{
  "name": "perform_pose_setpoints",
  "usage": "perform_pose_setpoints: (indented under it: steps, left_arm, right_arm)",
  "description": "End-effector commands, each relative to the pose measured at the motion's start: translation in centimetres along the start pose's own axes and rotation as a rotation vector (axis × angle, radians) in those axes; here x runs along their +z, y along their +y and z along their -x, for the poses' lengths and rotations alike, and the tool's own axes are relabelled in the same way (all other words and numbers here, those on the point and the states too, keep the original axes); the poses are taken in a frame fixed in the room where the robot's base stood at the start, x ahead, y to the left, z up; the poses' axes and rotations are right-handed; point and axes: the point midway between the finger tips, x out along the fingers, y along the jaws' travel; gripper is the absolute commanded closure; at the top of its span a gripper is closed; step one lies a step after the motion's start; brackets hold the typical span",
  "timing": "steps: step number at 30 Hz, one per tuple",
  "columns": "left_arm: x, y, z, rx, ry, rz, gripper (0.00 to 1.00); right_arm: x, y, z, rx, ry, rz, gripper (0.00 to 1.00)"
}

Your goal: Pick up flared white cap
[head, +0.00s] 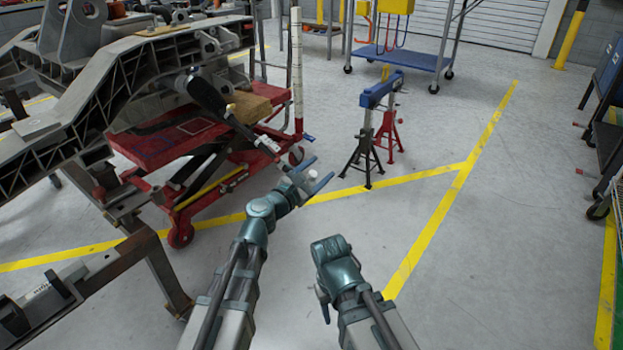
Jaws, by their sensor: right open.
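My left gripper (321,169) reaches out past the right side of the red cart, with its two dark blue fingers spread apart. A small white piece (314,175), possibly the flared white cap, shows between these fingers. It is too small to tell its shape, or whether the fingers touch it. My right gripper (323,302) is lower in the picture, right of the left arm, over the bare floor. It is open, partly hidden by its own wrist, and nothing shows in it.
The red cart (160,148) stands under a large grey chassis frame (75,115) at left, with a cardboard-coloured block (248,106) on it. Black and red stands (364,160) with a blue bar stand ahead. A blue wheeled rack (400,57) is behind.

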Motion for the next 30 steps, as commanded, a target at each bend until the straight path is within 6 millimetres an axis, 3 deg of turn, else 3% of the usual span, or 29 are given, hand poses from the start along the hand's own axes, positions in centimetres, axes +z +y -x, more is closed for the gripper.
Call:
perform_pose_setpoints:
  steps: [1, 11, 30]
  left_arm:
    - [0.0, 0.0, 0.01, 0.0, 0.0, 0.0, 0.43]
    - [0.0, -0.01, 0.02, 0.0, 0.0, 0.0, 1.0]
    - [0.22, 0.08, 0.02, 0.0, 0.0, 0.0, 1.0]
  right_arm:
    - [0.0, 0.0, 0.0, 0.0, 0.0, 0.0, 0.5]
    - [0.0, 0.0, 0.0, 0.0, 0.0, 0.0, 0.5]
    - [0.01, 0.02, 0.23, 0.0, 0.0, 0.0, 0.5]
